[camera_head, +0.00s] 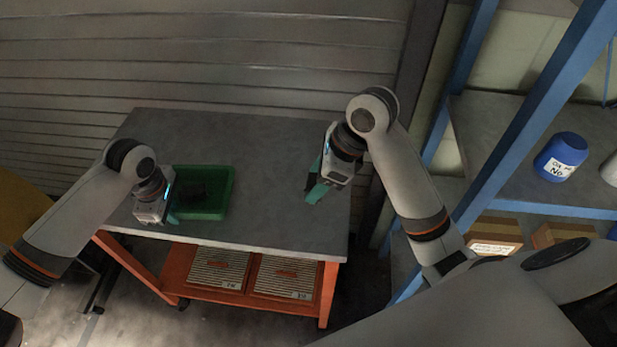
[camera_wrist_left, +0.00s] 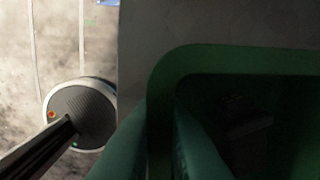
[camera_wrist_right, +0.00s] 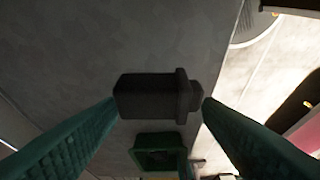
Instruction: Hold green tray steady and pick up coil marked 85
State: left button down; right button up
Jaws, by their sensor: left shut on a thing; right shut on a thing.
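The green tray (camera_head: 231,186) lies on the grey table, with a dark item or items (camera_head: 191,195) in it; no marking is legible. My left gripper (camera_head: 174,200) is at the tray's left side. In the left wrist view its green fingers (camera_wrist_left: 160,135) straddle the tray's rim (camera_wrist_left: 205,58) and are shut on it. My right gripper (camera_head: 316,182) is above the table's right part, away from the tray. In the right wrist view its fingers (camera_wrist_right: 160,106) are shut on a dark block with a collar (camera_wrist_right: 150,96), seemingly a coil; no number shows. The tray (camera_wrist_right: 140,160) appears small beyond it.
The grey table (camera_head: 270,150) is bare between tray and right gripper. Its orange lower shelf (camera_head: 200,297) carries two labelled crates (camera_head: 217,268). A blue-framed shelf (camera_head: 548,95) stands at the right with a blue labelled container (camera_head: 561,156). A slatted wall is behind the table.

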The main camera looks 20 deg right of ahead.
pick_arm(q)
jog(key=shift+a+f, duration=0.2)
jog(key=shift+f, duration=0.05)
pick_arm(e)
jog(key=shift+s+d, duration=0.15)
jog(key=shift+d, duration=0.1)
pick_arm(q)
jog(key=c, duration=1.6)
grip_release()
jog(key=shift+o, duration=1)
jog(key=shift+w, duration=0.15)
pick_arm(e)
jog(key=shift+w+a, duration=0.15)
jog(key=shift+w, duration=0.05)
pick_arm(q)
jog(key=shift+d+r, duration=0.1)
jog(key=shift+r, duration=0.1)
pick_arm(e)
jog(key=shift+s, duration=0.1)
pick_arm(q)
jog(key=shift+r, duration=0.25)
notch_tip(320, 180, up, 11)
jog(key=shift+s+a, duration=0.25)
jog(key=shift+s, duration=0.15)
